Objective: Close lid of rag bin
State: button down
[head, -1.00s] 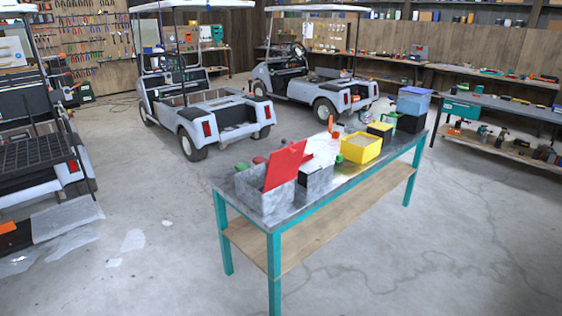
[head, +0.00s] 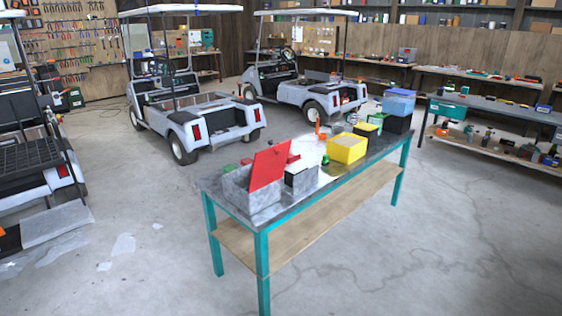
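A grey metal bin (head: 262,198) with a red lid (head: 269,165) stands at the near left end of a workbench; I take it to be the rag bin. The red lid is raised and tilted up, so the bin is open. My gripper does not show in the head view.
The workbench (head: 330,182) has teal legs and a lower wooden shelf. A yellow box (head: 347,149) and blue-lidded containers (head: 398,102) stand farther along it. Golf carts (head: 190,120) are parked behind. The concrete floor (head: 420,250) in front is clear.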

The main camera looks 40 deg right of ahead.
aim_at(269, 164)
jog(key=z, duration=0.05)
jog(key=i, duration=1)
jog(key=u, duration=0.05)
